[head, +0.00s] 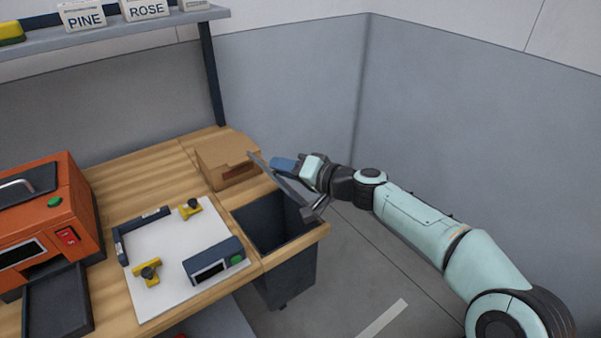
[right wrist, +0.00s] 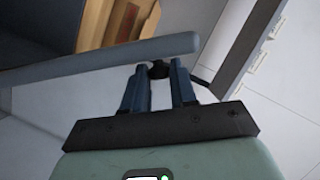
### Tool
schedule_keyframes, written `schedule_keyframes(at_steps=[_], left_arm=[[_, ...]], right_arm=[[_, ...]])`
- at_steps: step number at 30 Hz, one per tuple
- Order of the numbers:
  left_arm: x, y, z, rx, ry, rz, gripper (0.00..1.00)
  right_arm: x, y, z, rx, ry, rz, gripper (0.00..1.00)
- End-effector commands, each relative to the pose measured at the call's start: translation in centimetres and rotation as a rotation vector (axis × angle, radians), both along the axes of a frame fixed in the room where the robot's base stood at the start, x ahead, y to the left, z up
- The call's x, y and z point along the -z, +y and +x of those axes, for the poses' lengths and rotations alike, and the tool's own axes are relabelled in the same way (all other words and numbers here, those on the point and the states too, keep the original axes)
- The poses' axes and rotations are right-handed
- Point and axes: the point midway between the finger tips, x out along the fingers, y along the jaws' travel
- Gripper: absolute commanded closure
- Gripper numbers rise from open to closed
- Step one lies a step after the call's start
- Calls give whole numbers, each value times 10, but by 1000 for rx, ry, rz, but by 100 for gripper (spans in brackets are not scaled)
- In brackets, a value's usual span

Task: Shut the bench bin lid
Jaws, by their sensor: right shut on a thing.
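The bench bin (head: 292,268) is a dark grey box set at the right end of the wooden bench, and its mouth is open. Its lid (head: 283,183) is a thin grey panel standing steeply raised along the bin's right side. My right gripper (head: 284,165) is at the far right side of the lid. In the right wrist view the lid (right wrist: 110,60) crosses as a grey bar, and my right gripper's blue fingers (right wrist: 158,72) are shut on a small dark knob at the lid. The left gripper is not in view.
A cardboard box (head: 228,162) sits on the bench (head: 165,185) behind the bin. A white board (head: 180,255) with yellow clamps and a dark device lies left of the bin. An orange machine (head: 45,220) stands far left. Grey walls (head: 450,140) close the corner behind my right arm.

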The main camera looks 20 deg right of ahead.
Motion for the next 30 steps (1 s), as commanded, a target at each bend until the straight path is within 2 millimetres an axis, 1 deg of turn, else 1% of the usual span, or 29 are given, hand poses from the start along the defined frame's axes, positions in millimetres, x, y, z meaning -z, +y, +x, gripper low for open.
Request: schedule_keyframes(at_steps=[1,4,6,11,14,19,24,30], left_arm=[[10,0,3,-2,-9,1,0],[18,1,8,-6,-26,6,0],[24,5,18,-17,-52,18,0],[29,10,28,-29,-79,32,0],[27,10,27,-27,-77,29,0],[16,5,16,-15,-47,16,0],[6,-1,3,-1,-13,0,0],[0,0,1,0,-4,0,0]], right_arm=[[6,10,-4,-7,-19,-43,100],[13,24,-8,-7,-49,-132,100],[18,33,-11,-7,-70,-195,100],[33,51,-18,-6,-119,-338,100],[43,61,-22,-5,-149,-426,100],[61,73,-26,-7,-196,-561,100],[77,79,-28,-6,-233,-669,100],[93,79,-28,-5,-263,-758,100]])
